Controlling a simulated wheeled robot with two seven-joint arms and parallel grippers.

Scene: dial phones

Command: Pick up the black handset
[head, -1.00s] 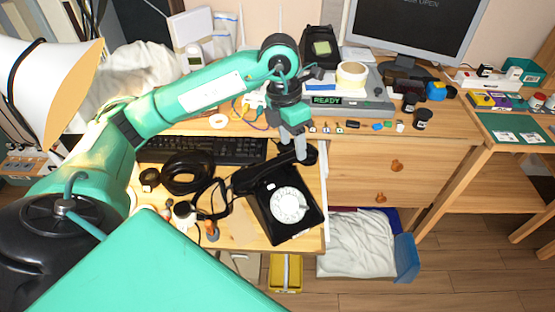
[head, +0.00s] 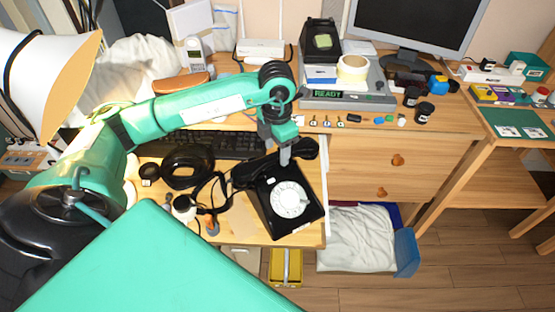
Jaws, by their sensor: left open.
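The black dial phone (head: 277,211) with a white dial sits on the pulled-out board of the desk. Its black handset (head: 307,149) lies across the top of the phone, with the right end showing and the middle partly covered by my gripper. My left gripper (head: 285,160) points down at the middle of the handset, with its fingertips at or just above it. The jaws are open; I cannot tell whether they touch the handset. My right gripper is not in view.
A black keyboard (head: 215,144) lies behind the phone. A coiled black cable (head: 187,167) and small parts lie to its left. A grey device with a READY display (head: 328,94) stands behind. A yellow box (head: 286,267) is on the floor below.

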